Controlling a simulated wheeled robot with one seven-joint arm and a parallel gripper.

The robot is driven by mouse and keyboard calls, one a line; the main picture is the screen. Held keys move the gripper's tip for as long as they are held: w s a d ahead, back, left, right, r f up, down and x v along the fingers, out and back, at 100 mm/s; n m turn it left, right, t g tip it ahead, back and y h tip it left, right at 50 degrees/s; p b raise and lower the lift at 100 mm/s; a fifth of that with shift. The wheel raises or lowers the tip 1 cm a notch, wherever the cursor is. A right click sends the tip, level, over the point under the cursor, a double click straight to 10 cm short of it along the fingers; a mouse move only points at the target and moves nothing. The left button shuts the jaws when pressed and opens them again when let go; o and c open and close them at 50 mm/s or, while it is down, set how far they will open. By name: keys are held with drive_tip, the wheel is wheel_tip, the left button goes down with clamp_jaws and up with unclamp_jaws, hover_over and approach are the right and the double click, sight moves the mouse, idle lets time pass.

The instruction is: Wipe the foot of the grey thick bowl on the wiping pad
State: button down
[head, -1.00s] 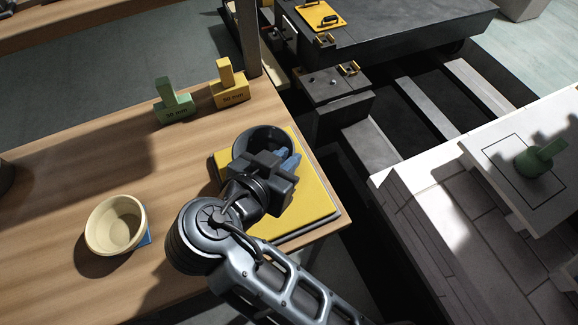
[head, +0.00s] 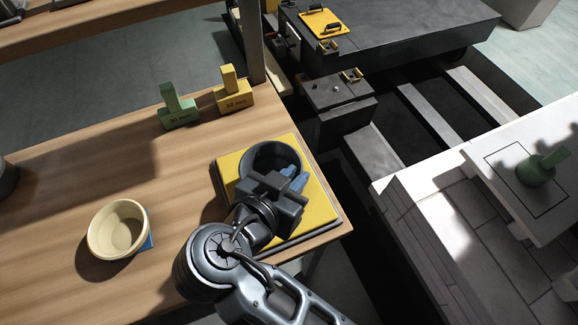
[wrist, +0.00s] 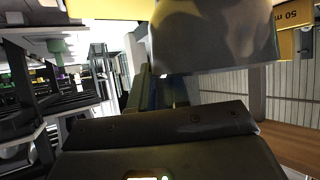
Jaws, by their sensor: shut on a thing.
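The grey thick bowl (head: 268,152) is at the yellow wiping pad (head: 318,205), over its upper left part in the head view. My gripper (head: 288,180) is shut on the near side of the bowl, with blue fingertips showing at its wall. In the wrist view the bowl (wrist: 214,38) fills the upper middle, with the yellow pad (wrist: 105,8) behind it at the top. The bowl's foot is hidden, so I cannot tell whether it touches the pad.
A cream bowl (head: 118,229) stands on the wooden table at left, by a blue piece. Green (head: 178,108) and yellow (head: 233,92) marked blocks stand behind the pad. The kiln car's white deck (head: 420,180) at right holds a green piece (head: 538,170). A dark gap separates it from the table.

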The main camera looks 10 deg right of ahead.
sight(291, 155)
drive_tip(key=shift+s+d+r+p, duration=0.1)
drive_tip(key=shift+s+d+p, duration=0.15)
drive_tip(key=shift+s, duration=0.75)
drive_tip(key=shift+s+d+p, duration=0.15)
drive_tip(key=shift+s+d, duration=0.15)
drive_tip(key=shift+s, duration=0.65)
drive_tip(key=shift+w+a+b, duration=0.2)
drive_tip(key=shift+w+b, duration=0.05)
drive_tip(key=shift+w, duration=0.5)
drive_tip(key=shift+w+a+b, duration=0.2)
drive_tip(key=shift+w, duration=0.5)
drive_tip(key=shift+w+a+b, duration=0.2)
drive_tip(key=shift+w+b, duration=0.05)
drive_tip(key=shift+w, duration=0.5)
drive_tip(key=shift+w+a+b, duration=0.2)
drive_tip(key=shift+w+a, duration=0.05)
drive_tip(key=shift+w, duration=0.6)
drive_tip(key=shift+w+a+b, duration=0.2)
drive_tip(key=shift+w+a, duration=0.05)
drive_tip(key=shift+w, duration=0.6)
drive_tip(key=shift+s+d+p, duration=0.3)
drive_tip(key=shift+s, duration=0.65)
drive_tip(key=shift+s+d+p, duration=0.25)
drive_tip(key=shift+s, duration=0.7)
drive_tip(key=shift+s+d, duration=0.3)
drive_tip(key=shift+s, duration=0.7)
drive_tip(key=shift+s+d, duration=0.25)
drive_tip(key=shift+s, duration=0.75)
drive_tip(key=shift+w, duration=0.15)
